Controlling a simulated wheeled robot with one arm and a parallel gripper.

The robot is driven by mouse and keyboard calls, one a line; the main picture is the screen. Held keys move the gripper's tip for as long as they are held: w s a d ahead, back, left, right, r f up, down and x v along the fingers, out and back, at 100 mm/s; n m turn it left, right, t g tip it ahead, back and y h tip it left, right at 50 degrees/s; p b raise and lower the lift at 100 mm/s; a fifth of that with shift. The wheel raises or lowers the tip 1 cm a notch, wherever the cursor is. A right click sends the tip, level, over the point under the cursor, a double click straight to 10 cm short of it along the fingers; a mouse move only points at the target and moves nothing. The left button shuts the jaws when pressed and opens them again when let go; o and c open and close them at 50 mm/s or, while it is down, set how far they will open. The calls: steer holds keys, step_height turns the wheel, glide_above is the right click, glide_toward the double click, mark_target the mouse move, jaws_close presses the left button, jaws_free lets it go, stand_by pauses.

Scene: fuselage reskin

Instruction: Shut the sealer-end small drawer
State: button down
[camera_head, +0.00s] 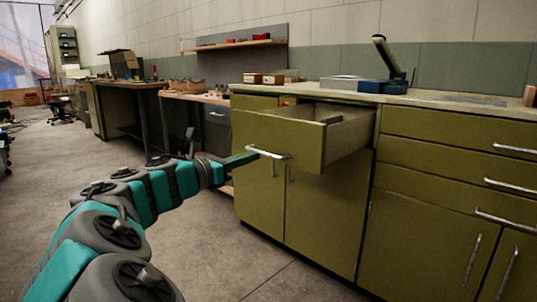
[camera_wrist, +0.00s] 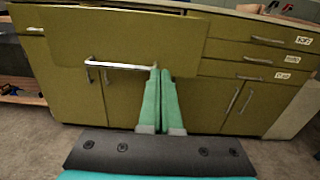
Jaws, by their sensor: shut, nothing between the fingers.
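The olive drawer (camera_head: 279,138) at the top left of the cabinet is pulled well out, its interior showing in the head view. Its front fills the upper left of the wrist view (camera_wrist: 120,35). A silver bar handle (camera_head: 270,154) runs across the front; it also shows in the wrist view (camera_wrist: 115,65). My gripper (camera_head: 254,156) is shut and empty in front of the drawer front. In the wrist view its green fingers (camera_wrist: 160,73) point at the front beside the handle's right end. I cannot tell whether the fingertips touch the front.
Cabinet doors (camera_head: 318,215) below the drawer are shut. The drawers to the right (camera_head: 450,160) are shut; several have white labels in the wrist view. The countertop (camera_head: 440,97) holds boxes and a dark upright tool (camera_head: 388,62). The concrete floor (camera_head: 200,255) in front is clear.

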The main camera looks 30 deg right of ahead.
mark_target(293, 144)
steer(key=b+x, duration=0.2)
steer(key=x, duration=1.1)
steer(key=shift+s+d+f, duration=0.1)
steer(key=shift+d, duration=0.05)
steer(key=shift+d, duration=0.15)
